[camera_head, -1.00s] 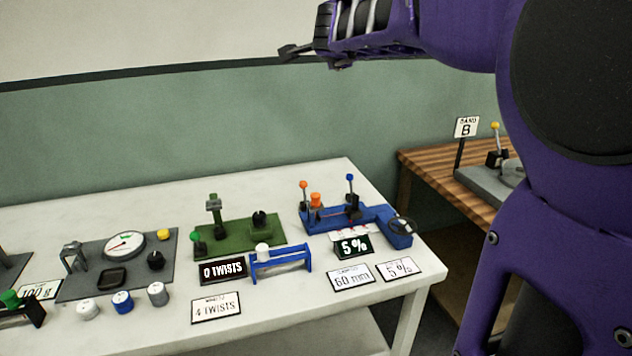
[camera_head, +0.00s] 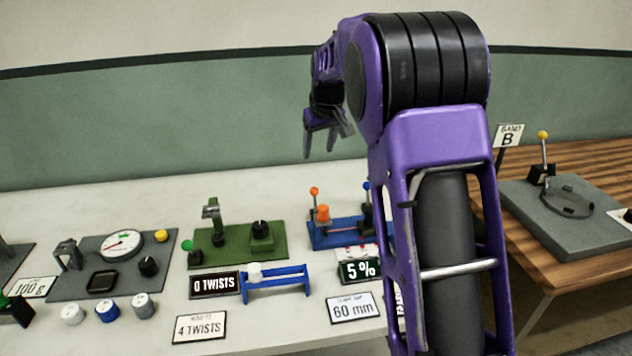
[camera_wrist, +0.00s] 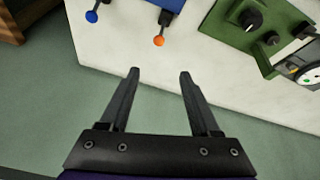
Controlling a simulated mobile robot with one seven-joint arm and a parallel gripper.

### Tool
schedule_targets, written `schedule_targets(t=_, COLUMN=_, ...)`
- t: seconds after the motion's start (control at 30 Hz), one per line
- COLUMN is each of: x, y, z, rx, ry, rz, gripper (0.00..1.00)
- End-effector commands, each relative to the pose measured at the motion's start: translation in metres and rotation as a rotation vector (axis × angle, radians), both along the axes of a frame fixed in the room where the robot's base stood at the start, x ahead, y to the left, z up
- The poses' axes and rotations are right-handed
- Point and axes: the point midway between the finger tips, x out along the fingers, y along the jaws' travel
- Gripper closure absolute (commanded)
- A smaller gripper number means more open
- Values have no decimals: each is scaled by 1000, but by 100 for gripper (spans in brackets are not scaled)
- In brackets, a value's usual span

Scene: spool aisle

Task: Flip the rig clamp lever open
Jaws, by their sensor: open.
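The blue rig (camera_head: 326,240) stands on the white table, with an orange-tipped lever (camera_head: 314,191), an orange knob (camera_head: 322,213) and a blue-tipped lever (camera_head: 366,186). My arm hides its right part. Which lever is the clamp lever is not marked. My gripper (camera_head: 328,148) is open and empty, pointing down above and behind the blue rig. In the wrist view my gripper (camera_wrist: 159,72) has its fingers apart, short of the orange ball (camera_wrist: 158,41). The blue ball (camera_wrist: 91,16) is farther left, and the rig's blue edge shows at the top.
A green rig (camera_head: 270,246) with a green-tipped lever (camera_head: 187,245) stands left of the blue rig. Farther left is a grey gauge plate (camera_head: 130,277). A blue rack (camera_head: 275,286) and label cards stand in front. A wooden bench (camera_head: 480,189) with a yellow-tipped lever (camera_head: 543,135) is right.

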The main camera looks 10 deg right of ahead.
Motion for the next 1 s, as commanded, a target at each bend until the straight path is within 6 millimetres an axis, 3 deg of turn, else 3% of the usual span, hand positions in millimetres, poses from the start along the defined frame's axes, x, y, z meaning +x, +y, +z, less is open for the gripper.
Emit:
schedule_targets(t=0.23, x=6, y=-4, z=-24, rx=-12, ry=19, rz=6, gripper=36)
schedule_targets(t=0.73, x=48, y=-2, z=-123, rx=-11, ry=18, rz=5, gripper=36)
schedule_targets(t=1.0, x=63, y=-1, z=-157, rx=-11, ry=15, rz=6, gripper=36)
